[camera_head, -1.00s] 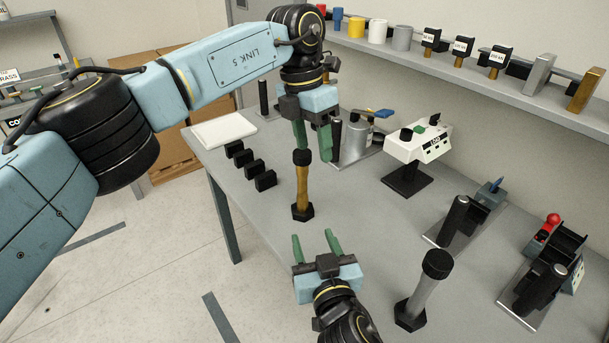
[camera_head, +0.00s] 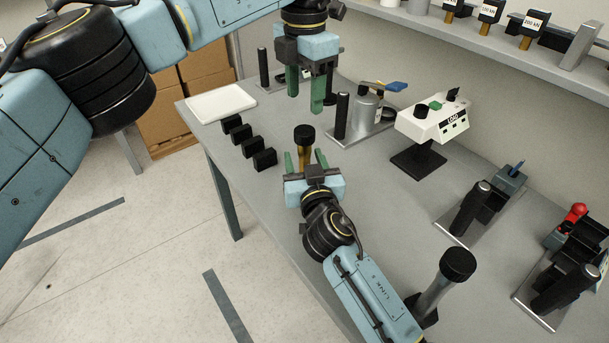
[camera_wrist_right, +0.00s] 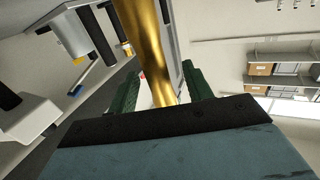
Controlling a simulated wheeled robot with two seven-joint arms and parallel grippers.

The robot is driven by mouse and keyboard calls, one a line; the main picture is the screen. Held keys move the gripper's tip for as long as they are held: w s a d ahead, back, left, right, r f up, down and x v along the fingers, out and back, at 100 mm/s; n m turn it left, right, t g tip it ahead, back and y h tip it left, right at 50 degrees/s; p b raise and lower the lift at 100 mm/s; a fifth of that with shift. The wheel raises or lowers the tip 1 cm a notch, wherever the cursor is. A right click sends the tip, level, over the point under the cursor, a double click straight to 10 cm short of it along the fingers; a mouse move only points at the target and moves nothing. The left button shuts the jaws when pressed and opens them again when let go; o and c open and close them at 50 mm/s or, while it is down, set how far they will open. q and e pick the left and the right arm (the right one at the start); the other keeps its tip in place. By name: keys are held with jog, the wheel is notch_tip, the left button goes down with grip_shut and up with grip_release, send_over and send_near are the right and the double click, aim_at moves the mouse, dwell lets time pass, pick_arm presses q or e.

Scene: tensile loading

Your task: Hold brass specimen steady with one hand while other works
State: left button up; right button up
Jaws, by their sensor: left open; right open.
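The brass specimen (camera_head: 304,150) stands upright on the table with a black cap on top; its lower part is hidden behind my right gripper. My right gripper (camera_head: 305,158) is open, with its green fingers on either side of the brass shaft. In the right wrist view the brass shaft (camera_wrist_right: 147,50) rises between the green fingers (camera_wrist_right: 160,92); I cannot tell whether they touch it. My left gripper (camera_head: 304,95) is open and empty, pointing down above and behind the specimen's cap, apart from it.
A grey specimen (camera_head: 436,285) with a black cap stands close to my right forearm. Several black blocks (camera_head: 265,159) and a white tray (camera_head: 221,103) lie at left. A white LOAD device (camera_head: 433,120) and black-handled fixtures (camera_head: 476,210) stand at right. The middle table is clear.

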jog(key=shift+x, duration=1.15)
jog(key=shift+c, duration=0.2)
grip_shut()
